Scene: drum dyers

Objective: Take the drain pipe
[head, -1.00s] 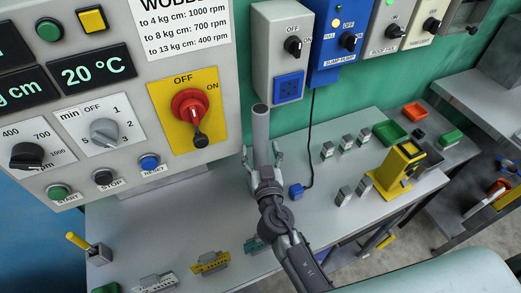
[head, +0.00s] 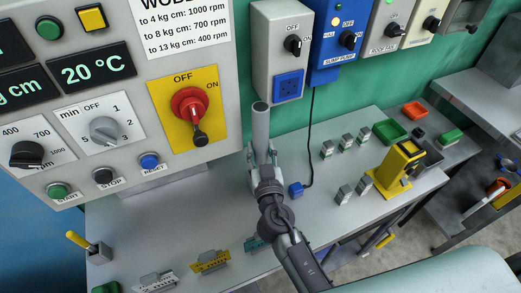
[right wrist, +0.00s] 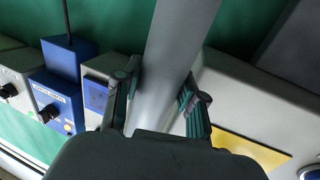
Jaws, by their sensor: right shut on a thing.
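The drain pipe (head: 261,128) is a grey upright tube in the middle of the head view, in front of the green wall. My right gripper (head: 263,165) is shut on it, with a finger on each side. In the right wrist view the pipe (right wrist: 178,50) runs up between the two fingers of the gripper (right wrist: 160,100). The pipe's lower end is hidden behind the gripper in the head view. My left gripper is not in view.
A grey control panel (head: 130,75) with knobs stands at the left. A socket box (head: 283,50) and a blue sump pump box (head: 340,40) hang on the wall. The grey bench (head: 330,205) carries a yellow stand (head: 397,170), small weights and coloured trays. A blue plug (head: 296,189) lies near the gripper.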

